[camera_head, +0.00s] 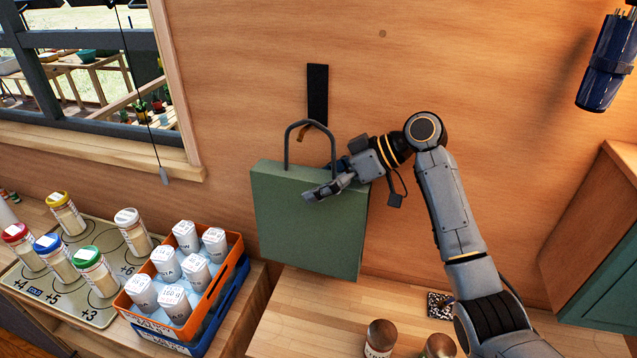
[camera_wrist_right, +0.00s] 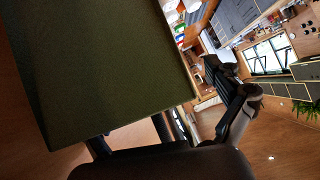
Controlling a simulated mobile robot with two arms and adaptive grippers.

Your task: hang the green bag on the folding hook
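The green bag (camera_head: 300,228) is upright in front of the wooden wall, its lower part above the counter. Its dark arched handle (camera_head: 288,150) stands up in front of the folding hook. The hook is a black strip (camera_head: 317,88) on the wall with a small brownish piece (camera_head: 304,136) at its lower end, near the top of the handle. I cannot tell whether the handle rests on it. My right gripper (camera_head: 322,188) is at the bag's upper right edge, with finger parts in front of it; its grip is unclear. In the right wrist view the bag (camera_wrist_right: 105,65) fills the upper left.
An orange crate (camera_head: 229,262) with white-capped bottles stands at the left, beside several jars with coloured lids on a mat (camera_head: 95,310). Two brown-topped jars (camera_head: 381,335) stand at the counter's front. The wooden counter (camera_head: 300,315) is clear below the bag. A green cabinet (camera_head: 605,270) is at right.

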